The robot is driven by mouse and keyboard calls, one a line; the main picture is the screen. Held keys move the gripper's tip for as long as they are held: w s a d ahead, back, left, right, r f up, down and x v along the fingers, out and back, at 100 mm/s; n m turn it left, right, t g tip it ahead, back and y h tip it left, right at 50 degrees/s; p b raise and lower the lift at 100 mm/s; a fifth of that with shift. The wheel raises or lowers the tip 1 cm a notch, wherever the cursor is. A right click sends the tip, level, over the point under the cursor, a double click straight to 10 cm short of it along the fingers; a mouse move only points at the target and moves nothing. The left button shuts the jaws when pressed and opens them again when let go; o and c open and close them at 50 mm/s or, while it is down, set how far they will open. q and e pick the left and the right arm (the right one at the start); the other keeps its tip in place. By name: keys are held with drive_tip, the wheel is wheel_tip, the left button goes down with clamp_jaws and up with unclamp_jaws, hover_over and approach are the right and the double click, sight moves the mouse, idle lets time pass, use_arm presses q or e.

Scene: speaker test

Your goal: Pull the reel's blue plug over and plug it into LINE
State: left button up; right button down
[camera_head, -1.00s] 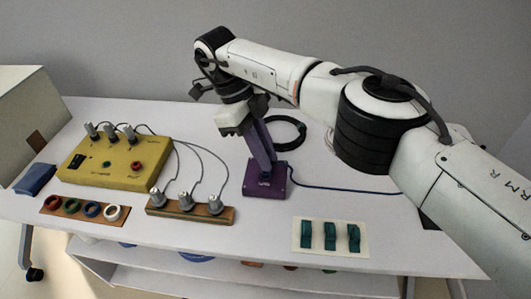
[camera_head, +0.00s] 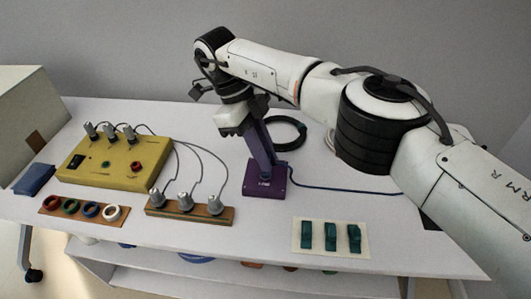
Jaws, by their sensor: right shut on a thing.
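A purple stand marked LINE (camera_head: 265,182) is at the middle of the table, with a tilted purple post rising from its base. My right gripper (camera_head: 246,118) is at the top of this post, pointing down. It is shut, seemingly on the blue plug, which the gripper and post hide. The blue cable (camera_head: 340,190) runs from behind my right arm along the table to the stand and bends up behind the post. I cannot tell whether the plug is seated in LINE. The reel is mostly hidden behind my right arm. My left gripper is not in view.
A yellow box (camera_head: 116,160) with wired grey plugs stands at the left. A wooden strip (camera_head: 190,212) with grey plugs, a board of coloured rings (camera_head: 80,210) and a card with teal pieces (camera_head: 330,237) lie in front. A black coil (camera_head: 300,128) lies behind the stand.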

drive_tip(key=shift+f+b, duration=0.6)
drive_tip(key=shift+f, duration=0.3)
drive_tip(key=c, duration=1.6)
unclamp_jaws()
drive_tip(key=shift+c, duration=0.2)
drive_tip(key=shift+r, duration=0.15)
drive_tip(key=shift+r+p, duration=2.55)
drive_tip(key=shift+r, duration=1.2)
drive_tip(key=shift+s+f, duration=0.1)
